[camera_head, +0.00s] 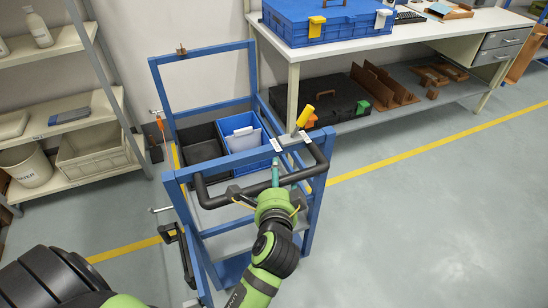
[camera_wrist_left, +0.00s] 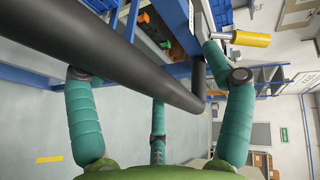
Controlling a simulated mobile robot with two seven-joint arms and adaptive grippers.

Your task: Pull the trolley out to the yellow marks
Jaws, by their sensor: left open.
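The trolley (camera_head: 180,176) is a blue frame with shelves, standing in front of the bench. Its black handle (camera_head: 216,201) bows out towards me from the top rail. In the left wrist view the handle (camera_wrist_left: 120,52) crosses the picture as a thick black bar. My left gripper (camera_head: 266,188) is at the near side of the handle. In the left wrist view its teal fingers (camera_wrist_left: 158,78) are spread, with the bar in front of or between them; contact is unclear. Yellow floor marking (camera_head: 420,149) runs across under the trolley, and a yellow patch shows in the left wrist view (camera_wrist_left: 50,159). My right gripper is out of view.
Black and blue bins (camera_head: 240,121) sit on the trolley. A yellow-handled lever (camera_head: 305,116) stands at its top rail. A workbench (camera_head: 420,35) with a blue case (camera_head: 325,22) is behind. Shelving (camera_head: 70,105) stands left. Grey floor (camera_head: 440,225) is clear at the right.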

